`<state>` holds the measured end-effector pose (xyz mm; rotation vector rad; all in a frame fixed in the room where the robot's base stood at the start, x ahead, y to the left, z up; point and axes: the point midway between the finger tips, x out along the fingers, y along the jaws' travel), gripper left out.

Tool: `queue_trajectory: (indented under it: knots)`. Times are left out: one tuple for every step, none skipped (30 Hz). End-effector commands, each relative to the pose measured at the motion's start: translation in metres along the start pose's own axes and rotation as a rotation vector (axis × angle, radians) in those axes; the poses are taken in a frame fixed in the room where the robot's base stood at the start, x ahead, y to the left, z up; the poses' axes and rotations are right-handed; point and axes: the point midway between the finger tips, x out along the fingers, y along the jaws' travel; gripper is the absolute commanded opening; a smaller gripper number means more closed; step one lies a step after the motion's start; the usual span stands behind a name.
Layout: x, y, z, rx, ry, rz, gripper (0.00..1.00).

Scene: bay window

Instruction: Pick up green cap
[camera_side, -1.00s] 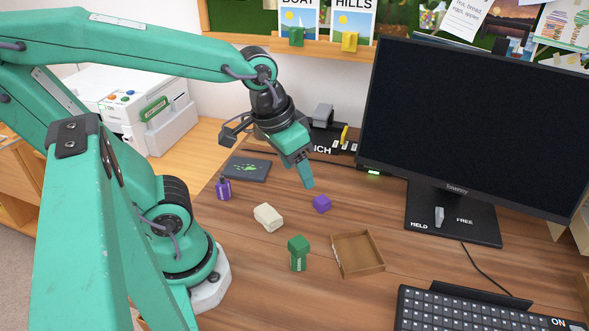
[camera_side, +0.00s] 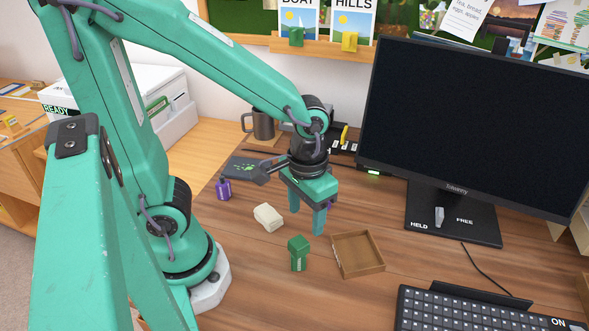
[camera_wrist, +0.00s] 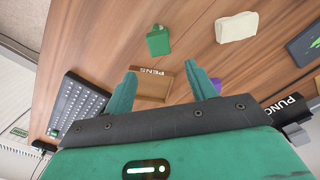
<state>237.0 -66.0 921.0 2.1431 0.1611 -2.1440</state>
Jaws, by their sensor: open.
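A small green container with a wider green cap (camera_side: 298,243) stands upright on the desk, left of the wooden tray. In the wrist view the green container (camera_wrist: 158,42) lies beyond the fingertips, near the top of the picture. My gripper (camera_side: 307,213) is open, pointing down, with its fingers apart and empty. It is above and behind the green container in the side view, not touching it. In the wrist view my gripper (camera_wrist: 160,70) has a finger on each side of the tray's image.
The wooden tray (camera_side: 342,270), labelled PENS, appears empty. A purple block (camera_wrist: 215,86) is partly hidden by a finger. The monitor (camera_side: 468,125) and keyboard (camera_side: 460,312) bound the right side.

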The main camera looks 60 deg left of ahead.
Motion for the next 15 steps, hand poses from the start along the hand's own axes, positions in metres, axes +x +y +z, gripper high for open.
queue_trajectory:
  knots:
    - [0.005,0.0,0.001,0.0,-0.003,-0.001,0.56]
    - [0.007,0.0,0.001,0.0,-0.003,-0.001,0.56]
    - [0.01,0.0,0.001,0.0,-0.002,-0.001,0.56]
    - [0.012,-0.001,0.001,0.0,-0.003,-0.001,0.56]
    - [0.013,-0.001,0.001,0.0,-0.003,-0.001,0.56]
    - [0.015,-0.001,0.001,0.0,-0.002,-0.001,0.56]
    - [0.015,-0.001,0.001,0.0,-0.001,0.0,0.56]
    - [0.015,0.0,0.0,0.0,0.0,0.0,0.56]
    - [0.015,0.0,0.0,0.0,0.001,0.0,0.56]
    - [0.015,0.0,0.0,0.0,0.001,0.0,0.56]
    - [0.015,0.0,0.0,0.0,0.001,0.0,0.56]
    - [0.016,0.0,0.0,0.0,0.0,0.0,0.56]
    - [0.017,-0.001,0.0,0.0,0.0,0.0,0.56]
    - [0.017,-0.001,0.0,0.0,0.0,0.0,0.56]
    - [0.019,-0.001,0.001,0.0,-0.001,0.0,0.56]
